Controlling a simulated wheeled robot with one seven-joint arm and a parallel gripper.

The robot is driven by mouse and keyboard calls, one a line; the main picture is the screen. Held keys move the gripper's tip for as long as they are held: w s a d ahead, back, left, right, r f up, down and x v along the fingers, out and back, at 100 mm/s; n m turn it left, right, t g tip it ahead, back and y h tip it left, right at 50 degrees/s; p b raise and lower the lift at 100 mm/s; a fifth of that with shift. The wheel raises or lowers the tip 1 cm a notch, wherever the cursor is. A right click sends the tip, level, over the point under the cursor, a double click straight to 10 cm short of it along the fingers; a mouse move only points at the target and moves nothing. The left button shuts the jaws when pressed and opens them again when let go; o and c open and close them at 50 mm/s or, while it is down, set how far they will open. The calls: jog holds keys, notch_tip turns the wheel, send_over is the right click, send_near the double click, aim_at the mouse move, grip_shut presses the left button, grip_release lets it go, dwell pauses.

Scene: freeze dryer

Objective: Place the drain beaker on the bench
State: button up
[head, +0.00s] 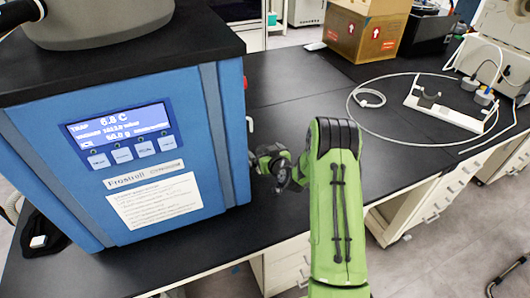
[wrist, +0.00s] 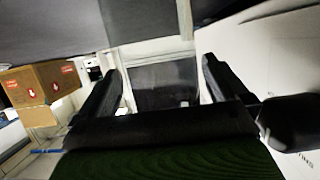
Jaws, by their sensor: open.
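I cannot make out the drain beaker in either view. The bench (head: 290,85) has a black top and runs beside and behind the blue freeze dryer (head: 130,150). My gripper (wrist: 160,75) shows in the wrist view with its two dark fingers apart and no object clearly held between them. In the head view, my green arm reaches over the bench, and its wrist end is low beside the right side of the freeze dryer. The fingers are hard to make out there.
A cardboard box (head: 366,30) stands at the back of the bench. A white stand (head: 448,112) and a looped tube (head: 352,108) lie at right. The bench middle is clear.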

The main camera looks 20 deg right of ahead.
jog(key=shift+s+r+p, duration=0.1)
jog(key=shift+r+p, duration=0.2)
jog(key=b+v, duration=0.3)
jog(key=v, duration=0.8)
jog(key=shift+s+b, duration=0.3)
jog(key=shift+s, duration=0.1)
